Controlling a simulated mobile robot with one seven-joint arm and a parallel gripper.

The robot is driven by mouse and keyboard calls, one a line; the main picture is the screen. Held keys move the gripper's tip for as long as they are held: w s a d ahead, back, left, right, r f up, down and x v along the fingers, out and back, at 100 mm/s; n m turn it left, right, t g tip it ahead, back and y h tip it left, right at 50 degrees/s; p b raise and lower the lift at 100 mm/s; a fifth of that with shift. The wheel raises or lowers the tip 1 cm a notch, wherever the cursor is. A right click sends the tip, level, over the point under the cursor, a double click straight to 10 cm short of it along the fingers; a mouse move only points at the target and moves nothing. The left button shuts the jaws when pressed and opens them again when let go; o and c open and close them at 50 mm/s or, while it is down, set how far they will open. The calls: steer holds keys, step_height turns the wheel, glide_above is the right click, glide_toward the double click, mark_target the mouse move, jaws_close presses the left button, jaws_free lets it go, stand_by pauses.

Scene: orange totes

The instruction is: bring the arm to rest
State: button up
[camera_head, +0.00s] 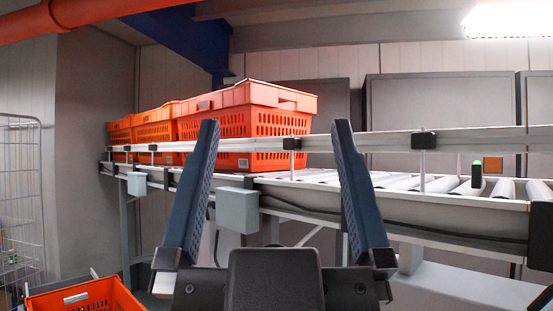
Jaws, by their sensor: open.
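My gripper (269,165) is in the lower middle of the head view, with its two long blue-grey fingers pointing up and standing wide apart. It is open, and nothing is between the fingers. The fingers overlap the view of the conveyor and the totes behind them. The rest of my arm is mostly out of view below the dark gripper body.
Several orange totes (262,122) stand in a row on a roller conveyor (410,202) with a metal side rail (450,141). Another orange tote (95,297) is low at the left, near a wire cage (22,190). The rollers at the right are bare.

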step_height(320, 180, up, 8)
steer(key=p, duration=0.7)
steer(key=shift+f+p, duration=0.15)
steer(key=shift+p, duration=0.25)
steer(key=shift+w, duration=0.1)
